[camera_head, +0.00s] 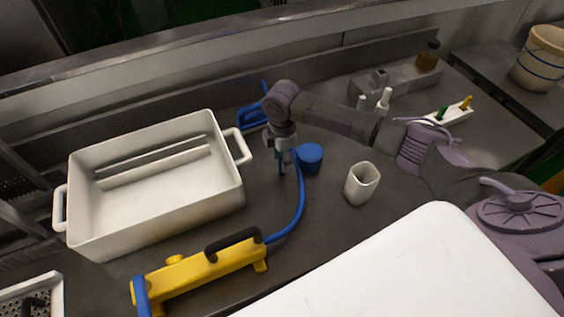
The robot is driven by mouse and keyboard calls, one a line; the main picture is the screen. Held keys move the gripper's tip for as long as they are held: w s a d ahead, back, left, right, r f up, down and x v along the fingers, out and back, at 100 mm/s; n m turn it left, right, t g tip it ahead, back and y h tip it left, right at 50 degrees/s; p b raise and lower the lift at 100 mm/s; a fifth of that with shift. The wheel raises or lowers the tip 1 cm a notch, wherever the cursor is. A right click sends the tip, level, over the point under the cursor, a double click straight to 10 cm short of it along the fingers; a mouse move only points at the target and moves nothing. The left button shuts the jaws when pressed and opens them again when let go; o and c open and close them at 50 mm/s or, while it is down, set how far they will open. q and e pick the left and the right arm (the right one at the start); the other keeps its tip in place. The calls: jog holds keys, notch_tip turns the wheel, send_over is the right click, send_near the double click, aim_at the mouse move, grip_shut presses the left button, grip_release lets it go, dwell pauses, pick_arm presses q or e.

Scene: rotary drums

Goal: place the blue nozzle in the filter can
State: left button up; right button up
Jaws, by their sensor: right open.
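My right gripper (283,168) is open and points down in the middle of the table, beside a round blue piece (312,157). A blue hose runs down from close by this piece, so it may be the blue nozzle, but I cannot tell for sure. I cannot tell whether the fingers touch it. A white, open-topped cup (361,187) stands upright to the right of the gripper and looks most like the filter can. My left gripper is not in view.
A large white tub (170,222) with handles stands at the left. A yellow device (205,270) with a black handle lies in front, joined to the blue hose (301,205). Another blue item (253,116) lies behind the gripper. A beige bucket (541,58) stands far right.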

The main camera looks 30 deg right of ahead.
jog(key=shift+c, duration=0.4)
grip_shut()
jog(key=shift+r, duration=0.15)
